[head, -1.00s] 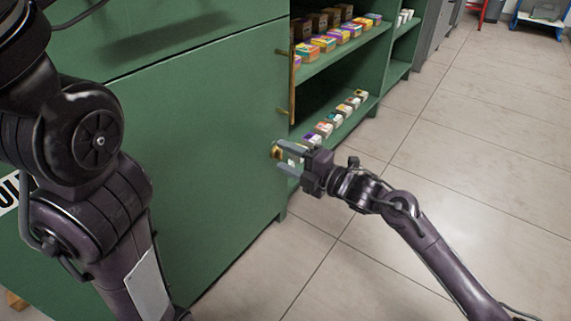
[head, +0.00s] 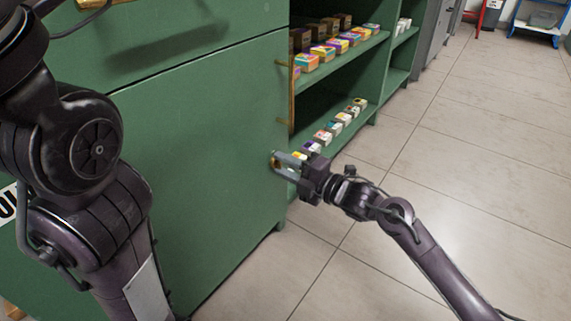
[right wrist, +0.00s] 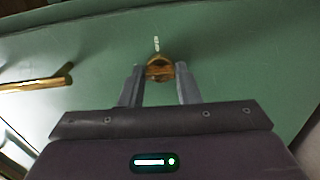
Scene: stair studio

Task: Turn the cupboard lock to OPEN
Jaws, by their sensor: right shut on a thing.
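The cupboard lock (right wrist: 159,66) is a small brass knob on the green cupboard front. In the head view the lock (head: 275,161) sits near the front's right edge and is partly covered by the fingers. My right gripper (head: 281,163) reaches it from the right. In the right wrist view the two grey fingers of this gripper (right wrist: 160,78) are on either side of the knob, shut on it. A short pale mark (right wrist: 157,43) shows on the green panel just above the knob. I cannot read any OPEN label. My left arm shows at the left, but its gripper is out of view.
A brass bar handle (right wrist: 36,84) shows left of the lock in the right wrist view. The tiled floor (head: 420,170) at the right is open.

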